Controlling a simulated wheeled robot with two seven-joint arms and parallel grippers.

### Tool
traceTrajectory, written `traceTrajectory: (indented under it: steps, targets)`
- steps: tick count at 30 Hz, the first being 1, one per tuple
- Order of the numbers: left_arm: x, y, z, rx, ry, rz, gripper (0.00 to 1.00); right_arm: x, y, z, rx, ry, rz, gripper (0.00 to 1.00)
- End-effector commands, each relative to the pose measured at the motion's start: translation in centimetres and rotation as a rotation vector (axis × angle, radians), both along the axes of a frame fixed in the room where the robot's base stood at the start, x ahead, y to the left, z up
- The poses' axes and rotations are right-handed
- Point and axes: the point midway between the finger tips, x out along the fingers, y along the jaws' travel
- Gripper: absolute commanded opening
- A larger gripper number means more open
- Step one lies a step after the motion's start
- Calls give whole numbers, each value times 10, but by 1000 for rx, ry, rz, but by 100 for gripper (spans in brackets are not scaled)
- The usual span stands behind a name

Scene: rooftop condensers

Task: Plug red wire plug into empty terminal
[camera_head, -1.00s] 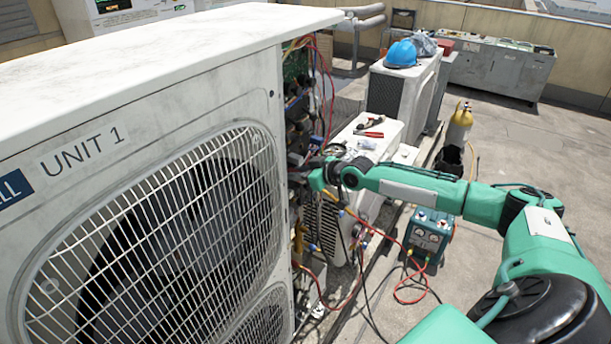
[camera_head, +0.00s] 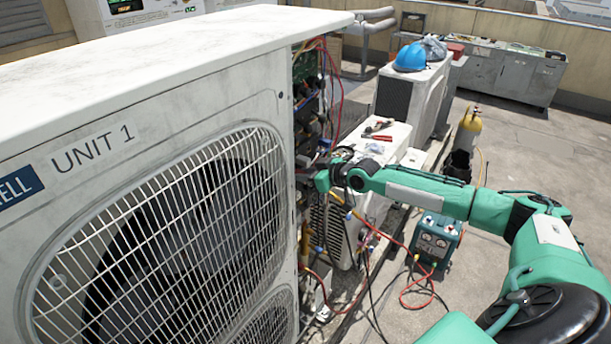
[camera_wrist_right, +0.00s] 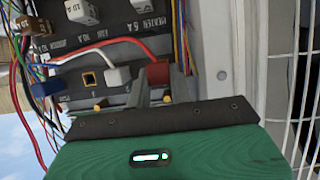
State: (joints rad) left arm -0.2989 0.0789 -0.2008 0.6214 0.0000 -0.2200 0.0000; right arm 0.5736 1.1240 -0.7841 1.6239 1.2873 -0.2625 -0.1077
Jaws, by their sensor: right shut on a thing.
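In the right wrist view my right gripper (camera_wrist_right: 161,84) is shut on the red plug (camera_wrist_right: 158,71), with a finger on each side of it. A red wire runs left from the plug. The plug is at the right end of the terminal row; I cannot tell whether it touches the block. An empty terminal (camera_wrist_right: 89,79), a square opening, lies to its left, between a blue plug (camera_wrist_right: 48,87) and a white plug (camera_wrist_right: 118,76). In the head view the right gripper (camera_head: 310,176) is at the open side of Unit 1 (camera_head: 150,120), its tips hidden. My left gripper is out of view.
Coloured wires (camera_wrist_right: 35,75) hang at the left of the terminals. A bare metal panel (camera_wrist_right: 225,60) and fan grille (camera_wrist_right: 305,80) bound the right. Tools (camera_head: 378,130) lie on a low unit behind my arm.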

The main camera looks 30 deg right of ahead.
Motion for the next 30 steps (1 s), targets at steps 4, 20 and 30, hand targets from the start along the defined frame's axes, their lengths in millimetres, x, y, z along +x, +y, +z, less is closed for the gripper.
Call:
traceTrajectory:
  steps: [4,20,30]
  targets:
    - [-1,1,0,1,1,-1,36,0,0,0,0,0,0,0]
    - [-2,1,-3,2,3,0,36,6,2,0,1,-1,0,0]
    - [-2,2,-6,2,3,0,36,12,5,0,1,-1,0,0]
